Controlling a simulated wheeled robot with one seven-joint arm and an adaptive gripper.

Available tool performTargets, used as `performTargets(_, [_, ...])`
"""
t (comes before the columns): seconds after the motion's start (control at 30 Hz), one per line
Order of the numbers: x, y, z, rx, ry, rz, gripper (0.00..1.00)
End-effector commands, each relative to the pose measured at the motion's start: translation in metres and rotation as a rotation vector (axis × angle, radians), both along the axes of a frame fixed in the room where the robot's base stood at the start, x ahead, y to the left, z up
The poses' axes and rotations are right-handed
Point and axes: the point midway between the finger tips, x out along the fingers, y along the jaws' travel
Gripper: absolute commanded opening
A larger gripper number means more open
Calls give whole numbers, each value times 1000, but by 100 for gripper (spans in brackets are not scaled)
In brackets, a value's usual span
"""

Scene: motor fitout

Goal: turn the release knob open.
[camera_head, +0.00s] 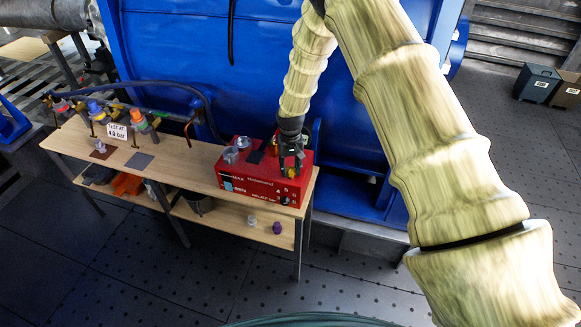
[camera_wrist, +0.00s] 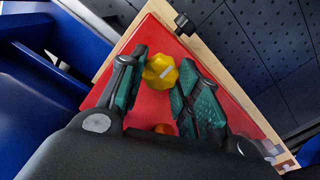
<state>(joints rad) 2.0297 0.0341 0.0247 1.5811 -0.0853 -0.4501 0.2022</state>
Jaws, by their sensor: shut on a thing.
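A red box (camera_head: 262,187) with white lettering sits on the right end of the wooden bench. A yellow faceted knob (camera_wrist: 160,71) with a white line on its top stands on the box's red face. In the head view the knob (camera_head: 291,173) shows only in part behind my fingers. My gripper (camera_head: 292,164) reaches down over the right part of the box. The white line on the knob runs at a slant between the fingers.
A small orange-red part (camera_wrist: 164,129) lies near the finger bases, and a black knob (camera_wrist: 184,24) is at the box's far edge. Gauges (camera_head: 242,143) stand on the box. A sign (camera_head: 117,131) and valves stand left on the bench. A large blue machine (camera_head: 190,60) is behind.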

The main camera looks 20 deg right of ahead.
Motion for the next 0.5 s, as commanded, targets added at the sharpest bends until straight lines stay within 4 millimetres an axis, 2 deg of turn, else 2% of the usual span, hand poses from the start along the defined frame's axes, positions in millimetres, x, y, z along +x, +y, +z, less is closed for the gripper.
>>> performTargets(0.27, [0, 0, -1, 0, -1, 50, 9])
performTargets(0.5, [0, 0, -2, 0, -1, 199, 9])
